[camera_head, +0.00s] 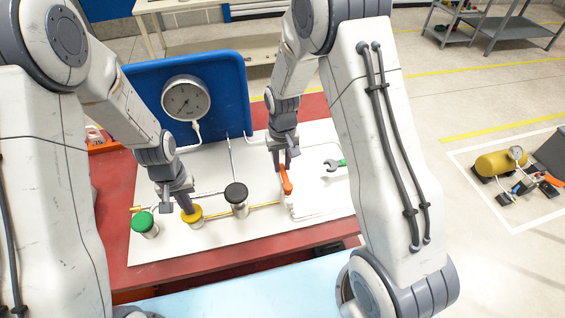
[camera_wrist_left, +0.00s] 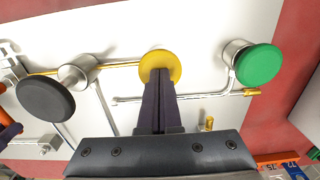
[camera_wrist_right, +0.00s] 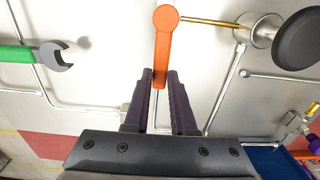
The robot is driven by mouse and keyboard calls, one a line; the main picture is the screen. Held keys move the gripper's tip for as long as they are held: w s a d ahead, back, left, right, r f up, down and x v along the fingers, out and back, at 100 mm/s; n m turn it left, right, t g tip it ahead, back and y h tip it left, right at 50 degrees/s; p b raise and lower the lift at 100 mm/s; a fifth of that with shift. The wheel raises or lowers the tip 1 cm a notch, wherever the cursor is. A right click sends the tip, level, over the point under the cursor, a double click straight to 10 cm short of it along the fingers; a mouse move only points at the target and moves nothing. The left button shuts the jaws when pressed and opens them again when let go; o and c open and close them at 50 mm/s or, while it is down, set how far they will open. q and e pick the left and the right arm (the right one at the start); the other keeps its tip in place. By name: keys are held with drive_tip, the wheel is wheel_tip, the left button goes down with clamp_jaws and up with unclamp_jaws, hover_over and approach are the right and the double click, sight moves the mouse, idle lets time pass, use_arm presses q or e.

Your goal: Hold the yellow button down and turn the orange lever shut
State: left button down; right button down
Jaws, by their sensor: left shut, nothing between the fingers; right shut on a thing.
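The yellow button (camera_head: 196,213) stands on the white panel (camera_head: 165,250), between a green and a black button. My left gripper (camera_head: 187,209) is shut and empty, its fingertips against the button's top; the left wrist view shows them on the yellow cap (camera_wrist_left: 160,58). How far the button is pressed cannot be told. The orange lever (camera_head: 286,182) is right of the black button. My right gripper (camera_head: 281,166) is shut on its end. In the right wrist view the lever (camera_wrist_right: 164,45) points straight between the fingers, its round end away from them.
The green button (camera_head: 143,221) and black button (camera_head: 237,192) flank the yellow one. A gauge (camera_head: 185,98) is mounted on the blue board (camera_head: 230,90) behind. A green-handled wrench (camera_head: 332,165) lies right of the lever. Thin pipes run across the panel.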

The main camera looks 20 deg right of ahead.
drive_tip(key=shift+d, duration=0.15)
idle(0.5)
drive_tip(key=s+d+m, duration=0.6)
drive_tip(key=m, duration=1.2)
drive_tip(key=shift+s, duration=0.25)
drive_tip(key=shift+d, duration=0.1)
idle(0.4)
